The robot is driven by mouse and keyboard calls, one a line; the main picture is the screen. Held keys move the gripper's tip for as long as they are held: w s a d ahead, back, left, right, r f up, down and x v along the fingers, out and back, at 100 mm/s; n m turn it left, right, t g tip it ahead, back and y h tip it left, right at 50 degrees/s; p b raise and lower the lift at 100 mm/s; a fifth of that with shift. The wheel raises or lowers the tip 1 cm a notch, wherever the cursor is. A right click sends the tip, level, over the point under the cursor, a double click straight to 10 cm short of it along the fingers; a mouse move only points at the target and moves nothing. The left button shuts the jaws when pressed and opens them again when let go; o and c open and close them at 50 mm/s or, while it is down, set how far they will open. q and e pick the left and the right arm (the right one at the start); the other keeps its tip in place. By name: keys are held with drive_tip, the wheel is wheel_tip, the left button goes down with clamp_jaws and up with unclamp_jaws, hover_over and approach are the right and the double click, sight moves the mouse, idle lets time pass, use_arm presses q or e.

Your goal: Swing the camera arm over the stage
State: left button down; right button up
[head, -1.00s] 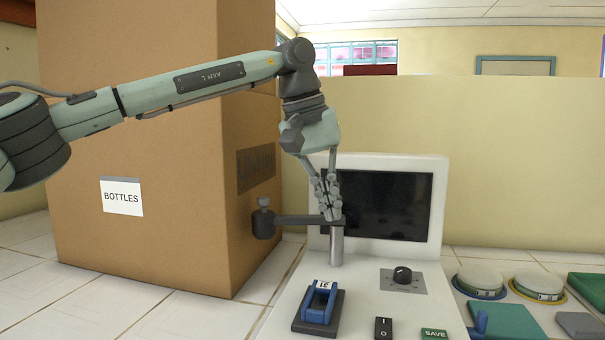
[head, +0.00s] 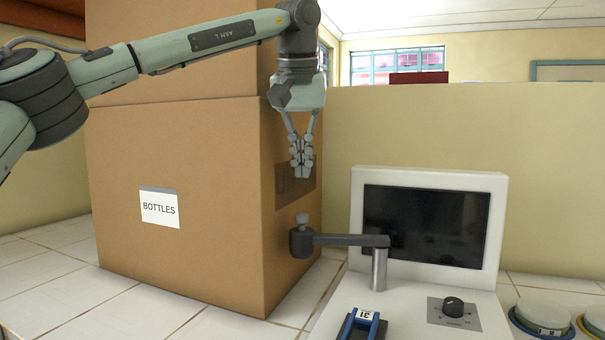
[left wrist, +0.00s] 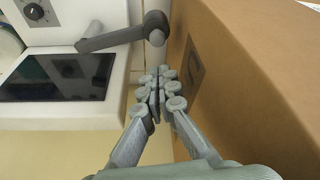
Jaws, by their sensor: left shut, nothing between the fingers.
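The camera arm (head: 348,240) is a dark grey bar on a shiny metal post (head: 379,269). It points left from the post, and its dark camera head (head: 302,237) hangs beside the cardboard box. A blue holder marked 31 (head: 363,321), which looks like the stage, sits at the bottom edge, partly cut off. My left gripper (head: 302,174) is shut and empty, pointing down above the camera head and apart from it. In the left wrist view the shut fingers (left wrist: 157,92) are apart from the camera arm (left wrist: 112,38).
A tall cardboard box labelled BOTTLES (head: 220,240) stands close to the gripper and camera head. A white console with a dark screen (head: 425,225) and a knob (head: 453,307) is on the right. Round dishes (head: 541,319) lie farther right. Tiled counter is free at front left.

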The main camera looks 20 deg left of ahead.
use_arm(q)
drive_tip(key=x, duration=0.8)
drive_tip(key=shift+f, duration=0.1)
drive_tip(key=shift+s, duration=0.1)
